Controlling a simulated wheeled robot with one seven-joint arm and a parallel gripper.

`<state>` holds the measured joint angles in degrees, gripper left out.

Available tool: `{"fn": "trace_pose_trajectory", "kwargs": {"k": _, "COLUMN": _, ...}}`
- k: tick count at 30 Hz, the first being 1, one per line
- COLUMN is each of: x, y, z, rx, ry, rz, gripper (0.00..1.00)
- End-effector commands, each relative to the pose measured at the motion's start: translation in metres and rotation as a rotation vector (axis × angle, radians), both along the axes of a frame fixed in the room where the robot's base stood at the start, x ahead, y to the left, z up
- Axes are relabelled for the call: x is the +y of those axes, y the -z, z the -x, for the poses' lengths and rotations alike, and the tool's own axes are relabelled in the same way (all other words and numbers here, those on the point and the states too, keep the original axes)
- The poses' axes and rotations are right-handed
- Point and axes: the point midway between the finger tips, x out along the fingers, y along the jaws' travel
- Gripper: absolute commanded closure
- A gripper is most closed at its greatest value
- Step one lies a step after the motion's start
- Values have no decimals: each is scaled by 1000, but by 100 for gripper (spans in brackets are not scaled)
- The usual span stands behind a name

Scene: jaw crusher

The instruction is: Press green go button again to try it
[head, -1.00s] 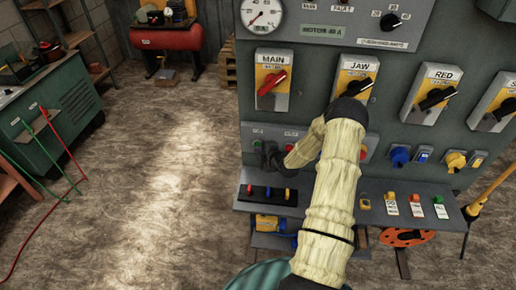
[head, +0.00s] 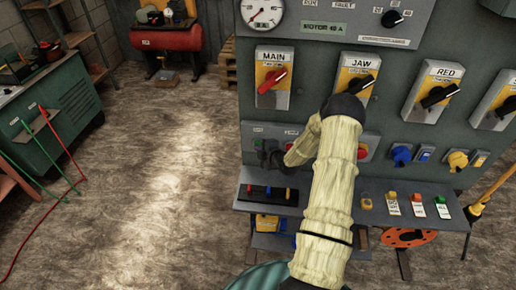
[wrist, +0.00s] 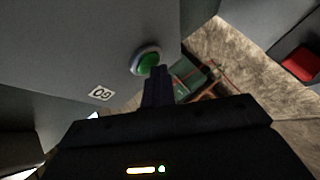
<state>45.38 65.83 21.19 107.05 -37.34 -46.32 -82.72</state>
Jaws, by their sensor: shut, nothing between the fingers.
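The green go button (wrist: 150,62) shows in the wrist view, in a pale ring on the grey panel, beside a white GO label (wrist: 101,94). My gripper (wrist: 158,72) is shut and empty. Its fingertips overlap the lower right edge of the button in this view; whether they touch it I cannot tell. In the head view, my gripper (head: 266,152) is at the left part of the grey control panel (head: 310,116), below the MAIN switch (head: 272,79). There my gripper and arm largely hide the button.
The JAW switch (head: 358,76) and RED switch (head: 438,94) are to the right. A shelf with several coloured tags (head: 417,207) juts out below. A green workbench (head: 60,110) and red compressor (head: 165,40) stand to the left.

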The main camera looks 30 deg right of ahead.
Motion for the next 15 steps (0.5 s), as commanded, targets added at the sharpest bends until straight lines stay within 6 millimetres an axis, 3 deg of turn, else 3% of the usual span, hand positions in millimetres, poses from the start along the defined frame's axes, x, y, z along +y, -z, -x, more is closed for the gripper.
{"fn": "trace_pose_trajectory", "kwargs": {"k": 8, "x": -3, "y": -3, "z": 0, "rx": -8, "ry": 6, "rz": 4, "gripper": 100}}
{"fn": "trace_pose_trajectory", "kwargs": {"k": 15, "x": 10, "y": -2, "z": 15, "rx": -4, "ry": 2, "rz": 4, "gripper": 100}}
